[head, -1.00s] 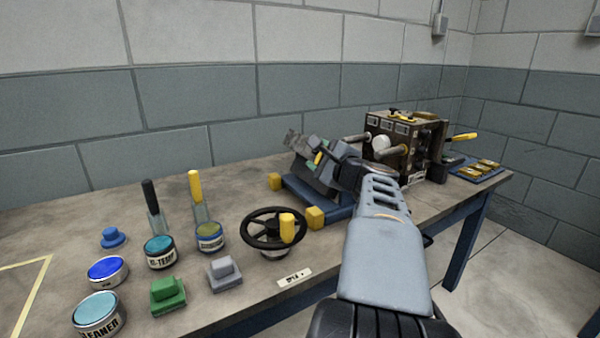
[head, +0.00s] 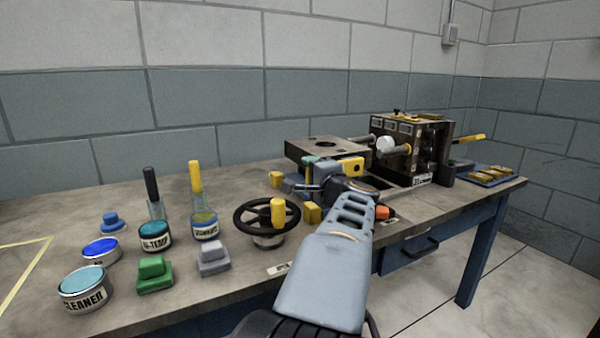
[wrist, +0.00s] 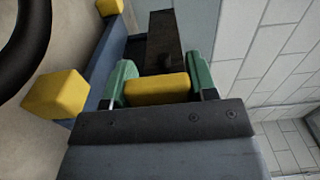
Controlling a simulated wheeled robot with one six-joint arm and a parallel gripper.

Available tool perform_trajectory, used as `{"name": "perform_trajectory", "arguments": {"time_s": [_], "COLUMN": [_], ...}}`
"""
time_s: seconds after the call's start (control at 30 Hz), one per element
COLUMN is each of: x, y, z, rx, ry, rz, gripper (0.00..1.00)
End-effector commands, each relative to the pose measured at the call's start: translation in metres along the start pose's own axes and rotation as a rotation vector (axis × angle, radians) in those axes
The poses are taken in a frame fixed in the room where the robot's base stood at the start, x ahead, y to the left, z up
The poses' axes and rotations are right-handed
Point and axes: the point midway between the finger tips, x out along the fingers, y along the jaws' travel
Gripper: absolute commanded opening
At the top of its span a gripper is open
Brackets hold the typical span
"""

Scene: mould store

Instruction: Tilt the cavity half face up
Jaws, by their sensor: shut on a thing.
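The cavity half (head: 335,150) is a dark steel block near the middle of the bench in the head view. It lies about level, with a flat top showing a round hole. Below it is a blue tilt frame with yellow end blocks (head: 276,180). A yellow handle (head: 350,166) sticks out at the block's near side. In the wrist view my gripper (wrist: 158,88) has its green pads on both sides of a yellow bar (wrist: 158,90) and is shut on it. A dark steel surface (wrist: 163,42) shows beyond. My arm hides part of the frame in the head view.
The other mould half (head: 410,145), with guide pins, stands at the right. A handwheel (head: 266,219) is near the front. Tins (head: 84,290), brushes and stamp-like blocks stand at the left. A blue tray (head: 490,177) with gold pieces is far right.

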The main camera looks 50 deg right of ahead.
Motion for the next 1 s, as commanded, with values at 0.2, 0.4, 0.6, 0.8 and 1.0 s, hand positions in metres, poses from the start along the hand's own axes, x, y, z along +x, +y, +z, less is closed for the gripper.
{"name": "perform_trajectory", "arguments": {"time_s": [0.2, 0.4, 0.6, 0.8, 1.0], "x": [-0.0007, -0.0002, 0.0002, 0.0001, -0.0035], "y": [0.0095, 0.0107, 0.0106, 0.0081, 0.0057], "z": [-0.0027, -0.002, -0.0014, -0.0012, -0.0015], "rx": [-0.018, -0.019, -0.016, -0.015, -0.015], "ry": [0.005, 0.002, 0.001, 0.001, 0.003], "rz": [0.017, 0.019, 0.018, 0.013, 0.01], "gripper": [0.1, 0.1, 0.67, 0.77, 0.77]}}
